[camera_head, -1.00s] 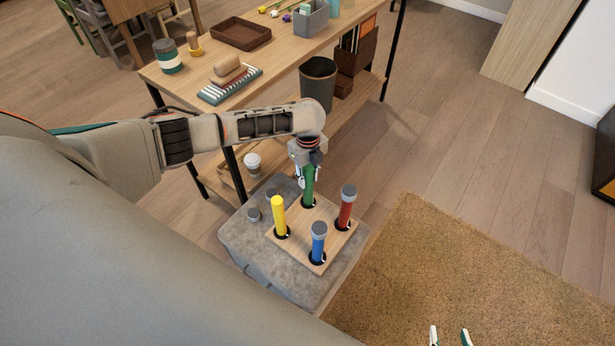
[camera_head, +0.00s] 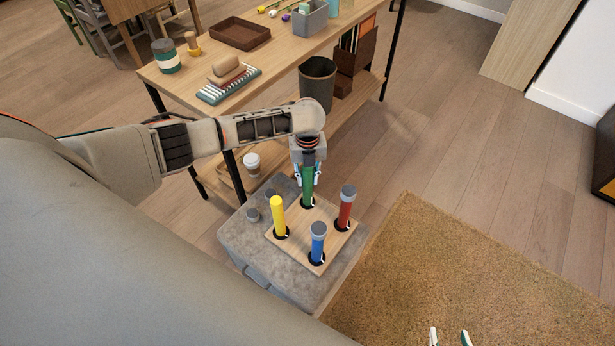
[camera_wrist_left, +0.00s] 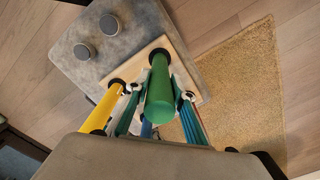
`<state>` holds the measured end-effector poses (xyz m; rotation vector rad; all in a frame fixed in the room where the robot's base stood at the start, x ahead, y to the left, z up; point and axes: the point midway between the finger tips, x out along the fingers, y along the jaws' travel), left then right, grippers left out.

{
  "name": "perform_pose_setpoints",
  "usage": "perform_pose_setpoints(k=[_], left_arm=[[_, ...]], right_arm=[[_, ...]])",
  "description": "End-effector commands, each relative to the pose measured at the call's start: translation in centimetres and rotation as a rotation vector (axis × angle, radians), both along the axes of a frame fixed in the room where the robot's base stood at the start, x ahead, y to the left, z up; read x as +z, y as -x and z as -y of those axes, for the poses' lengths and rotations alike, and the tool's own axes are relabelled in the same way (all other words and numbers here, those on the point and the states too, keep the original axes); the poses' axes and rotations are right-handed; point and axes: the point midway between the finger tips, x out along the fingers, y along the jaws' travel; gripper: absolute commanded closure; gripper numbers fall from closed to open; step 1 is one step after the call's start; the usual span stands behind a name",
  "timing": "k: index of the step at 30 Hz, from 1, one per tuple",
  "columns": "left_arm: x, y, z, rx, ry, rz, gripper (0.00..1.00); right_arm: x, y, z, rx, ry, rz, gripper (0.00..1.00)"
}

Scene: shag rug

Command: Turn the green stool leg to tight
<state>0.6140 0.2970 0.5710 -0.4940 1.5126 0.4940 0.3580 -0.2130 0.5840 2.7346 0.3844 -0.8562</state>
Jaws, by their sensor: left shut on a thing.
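The green stool leg (camera_head: 308,189) stands upright at the back corner of the wooden board (camera_head: 339,238). My left gripper (camera_head: 308,181) comes down over it from above and is shut on it. In the left wrist view the green leg (camera_wrist_left: 160,92) lies between the fingers, its top end towards the camera. The yellow leg (camera_head: 279,217), the red leg (camera_head: 346,208) and the blue leg (camera_head: 318,241) stand at the other corners; the red and blue ones have grey tops. The tips of my right gripper (camera_head: 450,337) show at the bottom edge, apart from each other and empty.
The board lies on a grey padded block (camera_head: 241,239) with two small grey caps (camera_head: 253,214) beside it. A wooden table (camera_head: 275,66) with a tray and boxes stands behind. The rug (camera_head: 460,270) is clear.

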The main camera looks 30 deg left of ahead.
Motion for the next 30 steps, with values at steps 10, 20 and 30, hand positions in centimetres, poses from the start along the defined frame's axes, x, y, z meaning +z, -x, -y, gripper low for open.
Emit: perform_pose_setpoints(k=[10,20,30], left_arm=[[-0.3,0.3,0.2,-0.003,0.003,-0.006,0.69],[-0.1,0.1,0.1,-0.001,0.002,-0.002,0.6],[3.6,-0.1,0.0,-0.001,0.002,0.003,0.6]], right_arm=[[0.0,0.0,0.0,-0.001,0.001,0.0,0.6],[0.0,0.0,0.0,-0.001,-0.001,0.0,0.6],[0.0,0.0,0.0,0.0,-0.001,0.0,0.6]])
